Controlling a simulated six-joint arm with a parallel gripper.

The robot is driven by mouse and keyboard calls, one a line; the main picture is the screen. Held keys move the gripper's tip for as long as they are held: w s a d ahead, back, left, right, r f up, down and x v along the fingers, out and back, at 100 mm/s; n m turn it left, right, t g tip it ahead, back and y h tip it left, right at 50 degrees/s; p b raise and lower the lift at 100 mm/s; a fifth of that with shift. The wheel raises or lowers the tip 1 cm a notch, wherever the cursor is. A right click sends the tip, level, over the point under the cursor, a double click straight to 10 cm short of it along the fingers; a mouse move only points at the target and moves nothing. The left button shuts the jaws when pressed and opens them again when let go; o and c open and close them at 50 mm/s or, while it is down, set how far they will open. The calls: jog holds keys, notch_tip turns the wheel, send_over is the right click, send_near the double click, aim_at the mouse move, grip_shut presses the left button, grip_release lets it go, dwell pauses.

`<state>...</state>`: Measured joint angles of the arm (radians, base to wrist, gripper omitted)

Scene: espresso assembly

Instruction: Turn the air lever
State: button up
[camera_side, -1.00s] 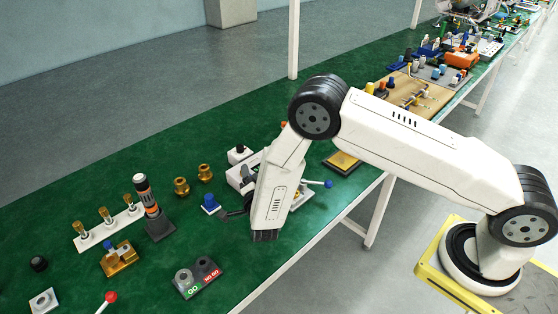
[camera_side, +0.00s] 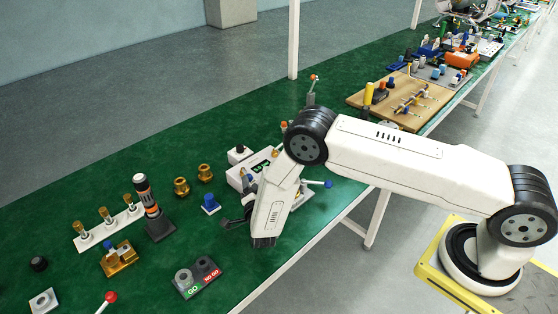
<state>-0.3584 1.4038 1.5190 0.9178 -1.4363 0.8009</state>
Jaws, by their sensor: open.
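Several levers show, and I cannot tell for certain which is the air lever. One with a blue knob (camera_side: 328,184) sticks out to the right of the white machine (camera_side: 250,174). One with an orange-red knob (camera_side: 313,78) stands upright behind my elbow. One with a red knob (camera_side: 109,297) is at the bottom left, cut by the frame edge. My forearm reaches down in front of the white machine and hides part of it. The dark end of my gripper (camera_side: 232,221) shows small at the left of my forearm, open, with no held object visible.
A blue block (camera_side: 210,204), two brass fittings (camera_side: 181,186), a black-and-orange cylinder (camera_side: 146,195) and a white strip (camera_side: 108,231) stand left of my arm. A GO/NO GO block (camera_side: 198,279) lies near the front edge. The green bench is clear at back left.

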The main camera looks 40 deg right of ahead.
jog(key=shift+x, duration=2.65)
jog(key=shift+c, duration=0.2)
grip_shut()
